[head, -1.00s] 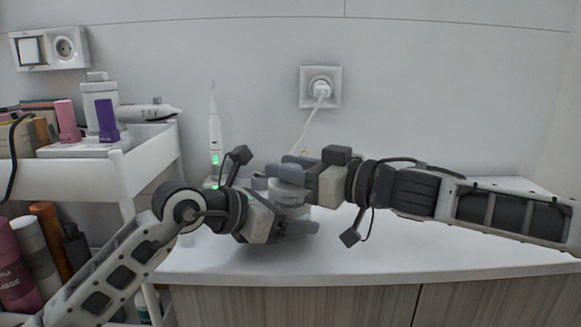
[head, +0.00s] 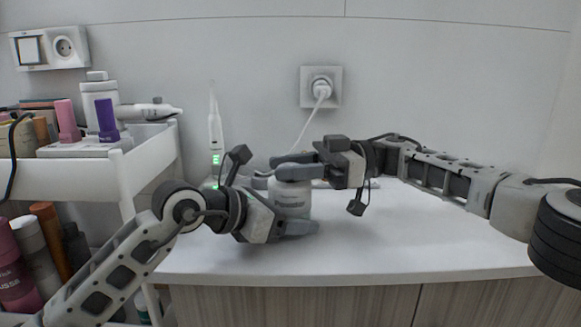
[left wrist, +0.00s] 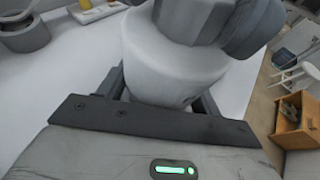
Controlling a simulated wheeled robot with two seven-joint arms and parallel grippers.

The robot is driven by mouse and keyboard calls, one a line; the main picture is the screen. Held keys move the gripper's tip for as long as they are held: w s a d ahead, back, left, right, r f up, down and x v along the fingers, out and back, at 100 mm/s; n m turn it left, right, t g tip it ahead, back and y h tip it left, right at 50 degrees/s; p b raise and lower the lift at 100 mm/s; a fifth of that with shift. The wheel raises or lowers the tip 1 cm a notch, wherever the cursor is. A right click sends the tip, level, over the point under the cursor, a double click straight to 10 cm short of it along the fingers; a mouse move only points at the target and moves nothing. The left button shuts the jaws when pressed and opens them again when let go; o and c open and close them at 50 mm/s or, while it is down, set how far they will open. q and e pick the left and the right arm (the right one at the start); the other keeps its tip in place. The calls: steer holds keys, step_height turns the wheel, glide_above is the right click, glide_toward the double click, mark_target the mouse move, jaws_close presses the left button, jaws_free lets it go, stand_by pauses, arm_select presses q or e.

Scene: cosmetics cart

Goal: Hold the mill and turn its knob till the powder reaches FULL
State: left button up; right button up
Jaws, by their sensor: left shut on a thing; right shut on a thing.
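The mill (head: 290,203) is a white cylinder standing upright on the white counter, with a grey knob (head: 293,173) on top. My left gripper (head: 292,229) is shut on the mill's lower body. In the left wrist view the mill's white body (left wrist: 160,60) sits between the left jaws, below the grey knob (left wrist: 193,18). My right gripper (head: 296,165) comes in from the right and is shut on the knob. The lettering on the body is too small to read. I see neither the powder level nor a FULL mark.
A white cart (head: 90,170) with bottles and tubes stands at the left. An electric toothbrush (head: 215,135) with green lights stands behind the mill. A cable runs down from the wall socket (head: 320,86). The counter (head: 420,245) is clear on the right.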

steer(key=shift+n+g, duration=0.3)
steer(key=shift+g, duration=0.2)
steer(key=o, duration=0.9)
steer(key=shift+o, duration=0.2)
step_height(320, 180, up, 10)
